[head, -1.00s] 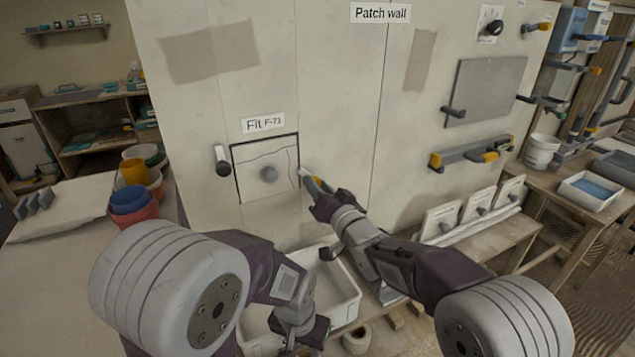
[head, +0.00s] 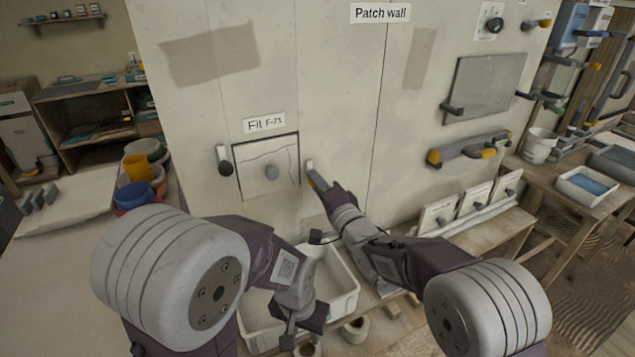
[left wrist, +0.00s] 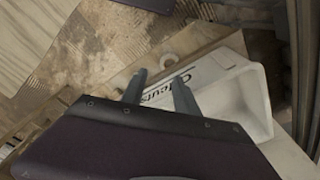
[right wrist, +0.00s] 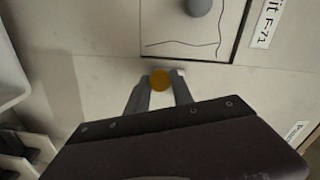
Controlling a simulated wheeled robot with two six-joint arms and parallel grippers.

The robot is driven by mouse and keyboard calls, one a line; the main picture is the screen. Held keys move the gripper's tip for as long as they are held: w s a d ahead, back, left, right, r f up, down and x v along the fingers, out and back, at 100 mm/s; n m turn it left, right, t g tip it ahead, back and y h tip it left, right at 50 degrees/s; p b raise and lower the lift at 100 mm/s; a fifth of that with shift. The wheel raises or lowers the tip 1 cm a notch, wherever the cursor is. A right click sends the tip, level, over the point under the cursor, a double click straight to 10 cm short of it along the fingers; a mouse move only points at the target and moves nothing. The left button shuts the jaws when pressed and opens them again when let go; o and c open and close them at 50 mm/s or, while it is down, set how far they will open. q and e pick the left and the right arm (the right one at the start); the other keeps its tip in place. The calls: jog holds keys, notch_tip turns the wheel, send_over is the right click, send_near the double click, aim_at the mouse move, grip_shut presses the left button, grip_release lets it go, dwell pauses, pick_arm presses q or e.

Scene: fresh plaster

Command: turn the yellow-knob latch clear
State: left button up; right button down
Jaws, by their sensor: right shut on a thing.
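The yellow-knob latch (head: 310,166) is at the right edge of the square cracked panel (head: 286,182). Its pale bar stands about upright, beside the panel's edge and apart from it. In the right wrist view the yellow knob (right wrist: 160,79) sits between the fingers of my right gripper (right wrist: 158,92), which is shut on it. The fingers hide part of the bar. A second latch with a dark knob (head: 225,168) stands upright at the panel's left side. My left gripper (left wrist: 160,88) is open and empty, low over the white tray (left wrist: 248,92).
A grey round knob (head: 271,172) sticks out from the panel. The tray (head: 345,300) is below the wall. Stacked pots (head: 135,197) stand at the left. A bench with white tiles (head: 470,208) is at the right.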

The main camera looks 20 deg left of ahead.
jog(key=shift+m, duration=0.3)
jog(key=c, duration=1.1)
grip_release()
jog(key=shift+s+d, duration=0.1)
jog(key=v, duration=0.9)
jog(key=shift+b, duration=0.35)
